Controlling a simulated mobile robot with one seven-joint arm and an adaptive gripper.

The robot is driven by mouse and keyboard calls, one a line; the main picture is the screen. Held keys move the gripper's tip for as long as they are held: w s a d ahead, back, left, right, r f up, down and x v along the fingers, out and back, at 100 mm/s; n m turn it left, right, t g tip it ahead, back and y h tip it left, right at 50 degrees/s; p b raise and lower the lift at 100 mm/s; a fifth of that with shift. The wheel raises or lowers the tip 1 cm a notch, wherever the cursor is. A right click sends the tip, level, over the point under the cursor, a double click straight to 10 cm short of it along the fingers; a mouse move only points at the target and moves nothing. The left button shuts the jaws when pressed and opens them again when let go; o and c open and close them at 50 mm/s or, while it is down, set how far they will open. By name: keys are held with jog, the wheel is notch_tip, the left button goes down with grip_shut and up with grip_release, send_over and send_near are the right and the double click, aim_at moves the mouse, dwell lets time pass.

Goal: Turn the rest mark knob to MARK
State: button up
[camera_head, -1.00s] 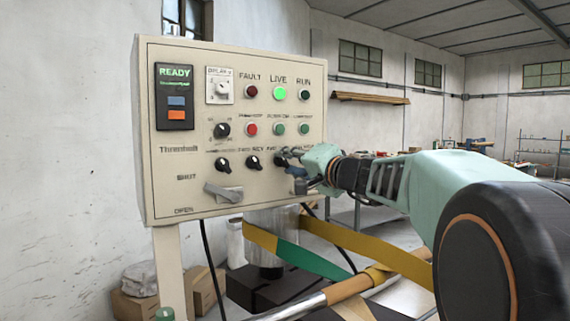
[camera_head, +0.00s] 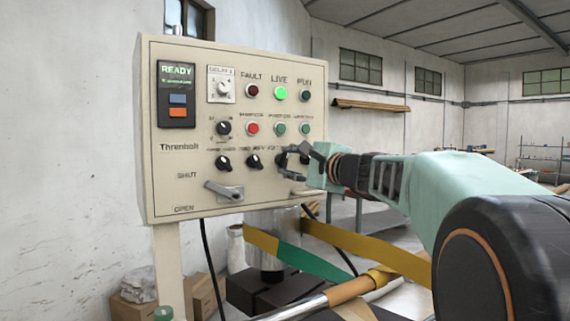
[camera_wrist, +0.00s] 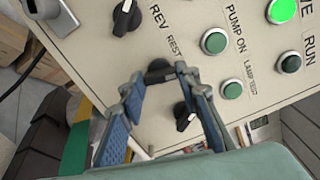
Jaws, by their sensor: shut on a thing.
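The rest mark knob (camera_wrist: 158,72) is a black rotary knob on the beige panel, beside the word REST in the wrist view. My gripper (camera_wrist: 160,76) has its two blue fingers on either side of this knob and is shut on it. The fingers partly cover the MARK lettering and the knob's ends, so I cannot tell where its pointer stands. In the head view my gripper (camera_head: 294,163) is at the lower right of the panel, one finger above the other. The knob (camera_head: 281,159) shows only partly there.
Another black knob (camera_wrist: 186,116) lies close beside my fingers, and the REV knob (camera_wrist: 127,17) is on the other side. Green buttons (camera_wrist: 214,41) are near. A grey lever (camera_head: 224,191) sits lower left on the panel (camera_head: 180,50). Yellow-green straps (camera_head: 300,257) run below.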

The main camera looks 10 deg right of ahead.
jog(key=shift+m, duration=2.1)
jog(key=o, duration=1.2)
jog(key=shift+c, duration=0.2)
jog(key=shift+s, duration=0.1)
jog(key=v, duration=0.7)
jog(key=shift+s, duration=0.15)
jog(key=shift+d, duration=0.1)
